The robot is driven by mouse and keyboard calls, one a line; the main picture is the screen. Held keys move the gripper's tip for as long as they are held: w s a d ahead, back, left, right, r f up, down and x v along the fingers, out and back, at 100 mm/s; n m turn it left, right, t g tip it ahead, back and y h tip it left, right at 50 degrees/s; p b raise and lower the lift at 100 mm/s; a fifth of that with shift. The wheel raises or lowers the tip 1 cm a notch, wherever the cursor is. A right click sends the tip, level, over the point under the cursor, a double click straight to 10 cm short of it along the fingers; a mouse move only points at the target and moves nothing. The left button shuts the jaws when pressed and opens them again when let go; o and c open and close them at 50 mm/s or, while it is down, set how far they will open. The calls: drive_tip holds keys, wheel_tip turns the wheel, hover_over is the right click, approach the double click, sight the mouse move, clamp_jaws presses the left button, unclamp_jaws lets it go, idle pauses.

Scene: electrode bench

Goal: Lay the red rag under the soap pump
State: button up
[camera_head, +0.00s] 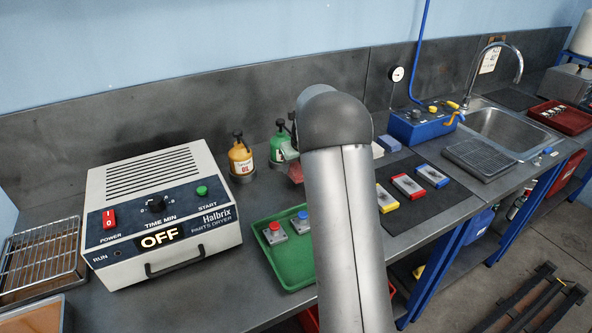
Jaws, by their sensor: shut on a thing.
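My gripper (289,151) shows only in part, at the left of my arm's dark joint, which hides the rest. It is shut on a small dark red piece of cloth, the red rag (296,173), which shows just below it above the bench. A green bottle with a black pump top (279,146) stands behind and left of the gripper, close to it in the picture. It seems to be the soap pump, but its label is partly covered. A yellow pump bottle marked as oil (240,160) stands to its left.
A white parts dryer (160,215) fills the left bench. A green tray (290,264) with button boxes lies in front of the bottles. Right of my arm are a dark mat (412,213) with coloured blocks, a blue box (418,128) and a sink (506,130).

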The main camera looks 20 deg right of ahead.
drive_tip(key=shift+s+f, duration=0.1)
drive_tip(key=shift+f, duration=1.2)
drive_tip(key=shift+f, duration=0.15)
drive_tip(key=o, duration=1)
drive_tip(key=shift+o, duration=0.2)
